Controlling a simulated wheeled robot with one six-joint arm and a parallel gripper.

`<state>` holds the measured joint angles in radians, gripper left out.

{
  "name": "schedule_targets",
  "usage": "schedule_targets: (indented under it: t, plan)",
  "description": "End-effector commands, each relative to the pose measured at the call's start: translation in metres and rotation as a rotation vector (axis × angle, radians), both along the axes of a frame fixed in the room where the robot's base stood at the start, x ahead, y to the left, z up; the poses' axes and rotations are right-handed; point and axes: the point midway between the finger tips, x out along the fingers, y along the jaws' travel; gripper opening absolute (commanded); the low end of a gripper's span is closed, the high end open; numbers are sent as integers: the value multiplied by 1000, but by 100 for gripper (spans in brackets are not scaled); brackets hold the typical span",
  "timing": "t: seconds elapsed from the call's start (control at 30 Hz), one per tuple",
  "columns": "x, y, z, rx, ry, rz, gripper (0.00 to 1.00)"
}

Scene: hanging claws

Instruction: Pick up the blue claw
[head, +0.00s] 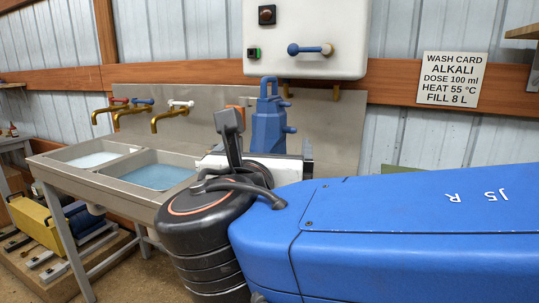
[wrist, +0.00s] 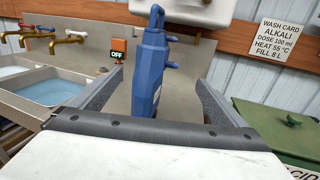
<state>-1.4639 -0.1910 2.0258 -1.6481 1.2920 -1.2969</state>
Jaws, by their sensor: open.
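The blue claw (head: 268,128) stands upright in front of the steel back panel, right of the sinks. It has a loop at its top and short stubs on its right side. In the wrist view the blue claw (wrist: 150,75) shows between the two fingers of my gripper (wrist: 160,78), nearer the left one, with a visible gap on each side. My gripper is open and empty. The claw's lower part is hidden behind my gripper in both views, so I cannot tell what it rests on or how deep it sits between the fingers.
A steel double sink (head: 120,165) with brass taps stands at left. A white wall tank (head: 310,35) with a blue-knobbed lever hangs above the claw. A small orange box reading OFF (wrist: 117,48) is behind the left finger. A green bin (wrist: 285,130) stands at right.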

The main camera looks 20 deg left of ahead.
Motion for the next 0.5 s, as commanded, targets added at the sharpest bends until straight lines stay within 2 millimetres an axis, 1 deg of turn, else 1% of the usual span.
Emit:
schedule_targets:
  t: [0.03,0.5]
  plan:
    - [7,1,0,0,0,-2,96]
    - [70,12,0,1,-1,-2,96]
